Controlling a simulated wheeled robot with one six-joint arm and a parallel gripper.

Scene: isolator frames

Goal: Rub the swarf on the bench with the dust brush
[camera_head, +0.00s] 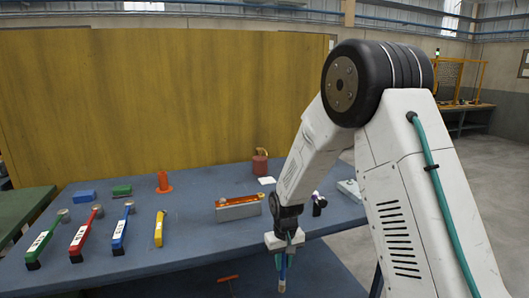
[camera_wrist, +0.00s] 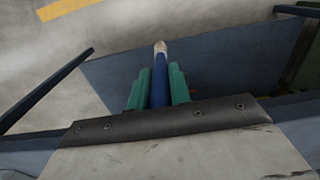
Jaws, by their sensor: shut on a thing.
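My gripper (camera_head: 287,256) is beyond the bench's near edge in the head view, pointing down. In the wrist view its green fingers (camera_wrist: 158,88) are shut on a slim blue tool with a pale tip, which looks like the dust brush (camera_wrist: 160,68). The blue shaft and pale tip of the brush also show below the fingers in the head view (camera_head: 282,284). The blue bench (camera_head: 190,230) spreads to the left of the gripper. I cannot make out the swarf on the bench in either view.
A grey box (camera_head: 238,211) stands near my arm.

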